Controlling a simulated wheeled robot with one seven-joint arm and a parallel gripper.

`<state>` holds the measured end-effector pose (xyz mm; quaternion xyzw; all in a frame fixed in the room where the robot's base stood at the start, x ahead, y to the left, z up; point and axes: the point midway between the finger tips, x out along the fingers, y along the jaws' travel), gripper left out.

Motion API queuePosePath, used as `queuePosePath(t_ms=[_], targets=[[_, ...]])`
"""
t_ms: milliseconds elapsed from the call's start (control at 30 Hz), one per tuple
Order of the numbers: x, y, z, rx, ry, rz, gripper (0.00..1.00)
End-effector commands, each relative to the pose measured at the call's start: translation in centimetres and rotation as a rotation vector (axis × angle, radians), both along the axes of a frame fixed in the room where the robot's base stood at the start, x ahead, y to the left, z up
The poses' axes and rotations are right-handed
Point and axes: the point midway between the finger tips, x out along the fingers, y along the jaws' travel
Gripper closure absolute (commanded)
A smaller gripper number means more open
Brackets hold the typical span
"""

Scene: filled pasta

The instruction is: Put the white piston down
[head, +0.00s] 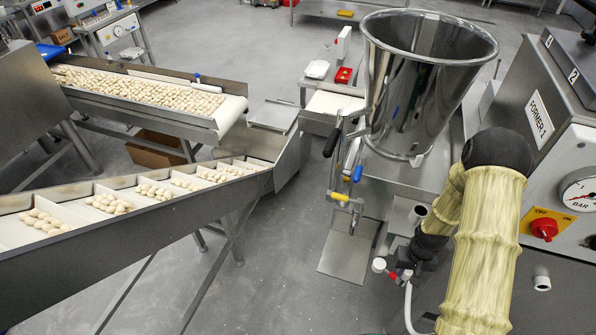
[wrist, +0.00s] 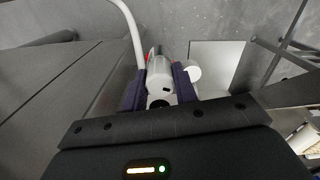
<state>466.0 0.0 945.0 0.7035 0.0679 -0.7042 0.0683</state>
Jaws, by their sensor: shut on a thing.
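The white piston (wrist: 160,77) sits between the two dark fingers of my gripper (wrist: 162,88) in the wrist view. My gripper is shut on it. A round white end (wrist: 194,73) shows just right of the fingers; I cannot tell for sure whether it is part of the same piece. In the head view my gripper (head: 408,268) is low at the centre right, below the steel hopper, and partly hidden by my arm. A white knob-like end (head: 378,265) pokes out to its left, with a small red part beside it. The piston is held above the floor.
A steel hopper (head: 420,90) stands on a machine behind my gripper. A control box (head: 560,190) with a red switch is at right. A conveyor (head: 130,240) with filled pasta runs along the left. A flat plate (head: 348,248) lies low left of my gripper.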

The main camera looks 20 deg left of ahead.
Motion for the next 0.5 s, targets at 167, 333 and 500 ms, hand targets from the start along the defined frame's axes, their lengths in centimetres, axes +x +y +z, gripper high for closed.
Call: queuePosePath(t_ms=[167, 333, 500], targets=[[-0.8, 0.0, -5.4, -0.001, 0.004, -0.086, 0.95], [-1.2, -0.1, -9.2, -0.001, 0.003, -0.148, 0.95], [-1.4, -0.1, -11.9, 0.0, -0.001, -0.198, 0.95]])
